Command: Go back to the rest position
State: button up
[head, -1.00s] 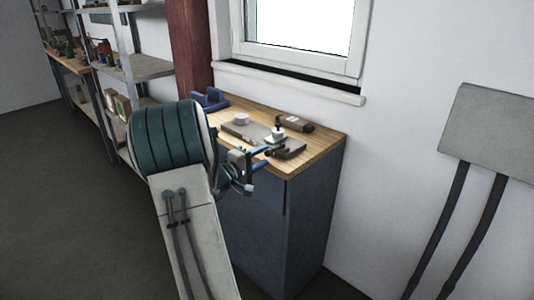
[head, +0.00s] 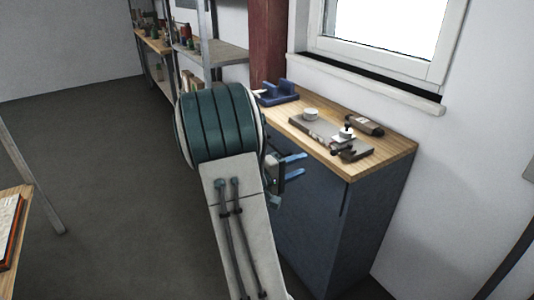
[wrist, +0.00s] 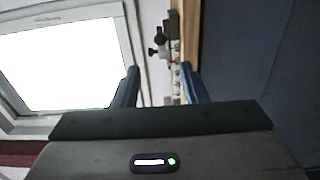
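My gripper (head: 294,163) is in front of the near side of the blue cabinet in the head view, close to the worktop's front edge. Its two blue fingers are apart with nothing between them. In the wrist view the open fingers (wrist: 162,88) show with a gap between them. My arm covers part of the cabinet in the head view.
A blue cabinet (head: 345,225) with a wooden top (head: 395,150) stands below the window. On it are a grey board (head: 312,130), a white round piece (head: 310,114), a dark block (head: 364,125) and a blue holder (head: 277,92). Shelves (head: 222,52) stand behind. Open floor (head: 100,140) lies left.

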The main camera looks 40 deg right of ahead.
jog(key=shift+w, duration=0.1)
jog(key=w+a+r+n+t+y+p, duration=0.1)
jog(key=w+a+r+t+y+p, duration=0.35)
jog(key=w+a+t, duration=0.5)
jog(key=w+a+r+n+t+y+p, duration=0.1)
jog(key=w+a+r+t+y+p, duration=0.2)
jog(key=a, duration=0.4)
jog(key=w+a+r+n+t+y+p, duration=0.1)
jog(key=a+r+t+y, duration=0.15)
jog(key=a+y, duration=0.45)
jog(key=s+a+r+g+y+p, duration=0.3)
jog(key=s+a+g+y+p, duration=0.15)
jog(key=s+a, duration=0.9)
jog(key=s+r+g+h+p, duration=0.1)
jog(key=s+g, duration=0.3)
jog(key=s, duration=0.4)
jog(key=shift+a+m+p, duration=0.2)
jog(key=shift+m+p, duration=0.1)
jog(key=shift+m, duration=0.1)
